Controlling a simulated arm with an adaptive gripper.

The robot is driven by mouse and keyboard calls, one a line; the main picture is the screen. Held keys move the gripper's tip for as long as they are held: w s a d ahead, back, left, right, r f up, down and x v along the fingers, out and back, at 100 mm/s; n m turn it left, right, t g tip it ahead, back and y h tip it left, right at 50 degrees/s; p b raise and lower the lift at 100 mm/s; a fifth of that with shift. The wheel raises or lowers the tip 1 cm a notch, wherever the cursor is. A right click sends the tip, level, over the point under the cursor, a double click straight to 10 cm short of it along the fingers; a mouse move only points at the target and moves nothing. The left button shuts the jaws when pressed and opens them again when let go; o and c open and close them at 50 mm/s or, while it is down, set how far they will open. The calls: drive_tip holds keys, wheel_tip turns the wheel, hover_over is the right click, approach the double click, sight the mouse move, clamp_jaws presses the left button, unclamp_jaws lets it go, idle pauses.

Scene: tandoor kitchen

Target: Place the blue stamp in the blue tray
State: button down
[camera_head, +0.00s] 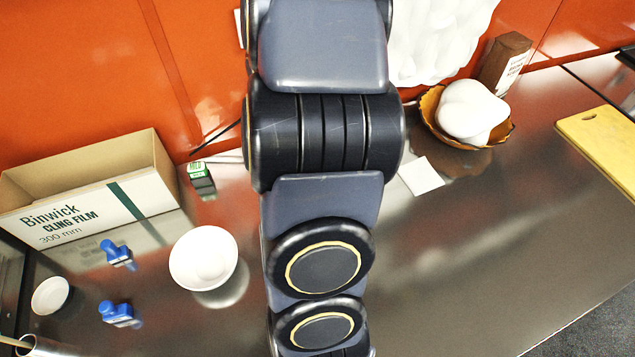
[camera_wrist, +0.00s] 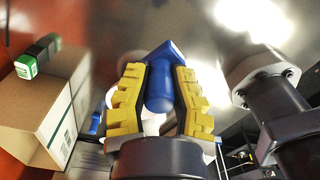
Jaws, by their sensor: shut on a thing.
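My gripper (camera_wrist: 158,85) shows in the wrist view with yellow ridged fingers shut on a blue stamp (camera_wrist: 158,88). The stamp's rounded handle lies between the fingers, and its wider blue end points away from my gripper. My gripper and this held stamp are not visible in the head view. Two more blue stamp-like things stand on the steel counter at the left of the head view, one farther back (camera_head: 117,253) and one nearer (camera_head: 119,314). I cannot make out a blue tray in either view.
A cling film box (camera_head: 95,200) stands at the back left, beside a small green-and-black thing (camera_head: 201,178). A white bowl (camera_head: 203,258) and a smaller white dish (camera_head: 50,295) flank the blue things. An orange bowl (camera_head: 432,108) stands back right.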

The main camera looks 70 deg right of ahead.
drive_tip(key=s+d+m, duration=0.3)
drive_tip(key=s, duration=0.3)
drive_tip(key=w+d+f, duration=0.1)
drive_tip(key=d+f, duration=0.1)
drive_tip(key=d, duration=0.2)
drive_tip(key=w+d+f, duration=0.2)
drive_tip(key=d+f, duration=0.1)
drive_tip(key=d, duration=0.1)
drive_tip(key=w+d+f, duration=0.2)
drive_tip(key=d+f, duration=0.1)
drive_tip(key=d, duration=0.1)
drive_tip(key=shift+w+f, duration=0.1)
drive_tip(key=shift+f, duration=0.05)
drive_tip(key=shift+w+d+f, duration=0.15)
drive_tip(key=shift+d+f, duration=0.2)
drive_tip(key=shift+d, duration=0.1)
drive_tip(key=shift+w+d+f, duration=0.1)
drive_tip(key=shift+d+f, duration=0.05)
drive_tip(key=shift+f, duration=0.8)
drive_tip(key=shift+d+f, duration=0.1)
drive_tip(key=shift+f, duration=0.8)
drive_tip(key=shift+f, duration=0.1)
drive_tip(key=c, duration=1)
unclamp_jaws()
